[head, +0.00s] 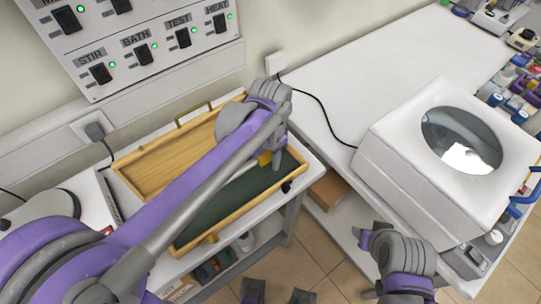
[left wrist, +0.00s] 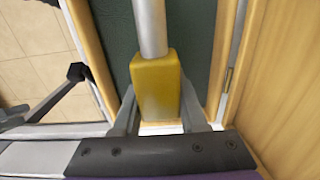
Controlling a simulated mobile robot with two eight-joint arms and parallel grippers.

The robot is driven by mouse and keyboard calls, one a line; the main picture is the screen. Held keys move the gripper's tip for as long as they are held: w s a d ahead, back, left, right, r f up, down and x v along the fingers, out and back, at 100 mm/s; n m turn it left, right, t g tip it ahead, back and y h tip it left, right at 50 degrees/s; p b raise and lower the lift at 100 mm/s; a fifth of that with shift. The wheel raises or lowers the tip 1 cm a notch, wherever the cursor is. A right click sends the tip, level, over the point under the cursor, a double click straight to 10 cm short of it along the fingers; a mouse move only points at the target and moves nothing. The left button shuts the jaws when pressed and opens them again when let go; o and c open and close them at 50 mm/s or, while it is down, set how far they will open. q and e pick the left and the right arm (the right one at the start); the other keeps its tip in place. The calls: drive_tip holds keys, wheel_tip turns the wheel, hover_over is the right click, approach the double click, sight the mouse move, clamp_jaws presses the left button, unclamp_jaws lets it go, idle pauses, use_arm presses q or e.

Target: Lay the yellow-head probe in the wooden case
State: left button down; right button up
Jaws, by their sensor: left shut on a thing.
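The wooden case lies open on a white surface, with its green-lined tray (head: 224,214) toward the front and its bare wooden lid (head: 160,164) behind. My left gripper (head: 272,163) is over the right end of the tray, shut on the yellow head of the probe. In the left wrist view, the yellow-head probe (left wrist: 155,88) sits between the two fingers, its metal shaft pointing away over the green lining (left wrist: 112,40). I cannot tell whether the probe touches the lining. In the head view my left arm hides much of the case.
A white machine with a round window (head: 425,160) stands on the bench at right. Bare white benchtop (head: 360,60) lies behind it. A switch panel (head: 135,35) is on the wall. Several bottles crowd the right edge. A brown box (head: 328,190) sits on a lower shelf.

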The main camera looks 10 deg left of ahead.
use_arm(q)
drive_tip(key=shift+f, duration=0.15)
drive_tip(key=shift+c, duration=1.8)
unclamp_jaws()
drive_tip(key=shift+s, duration=0.1)
drive_tip(key=shift+f, duration=0.1)
wheel_tip(320, 180, up, 11)
drive_tip(key=shift+a+r+p, duration=0.1)
drive_tip(key=shift+r+p, duration=0.05)
drive_tip(key=shift+p, duration=0.3)
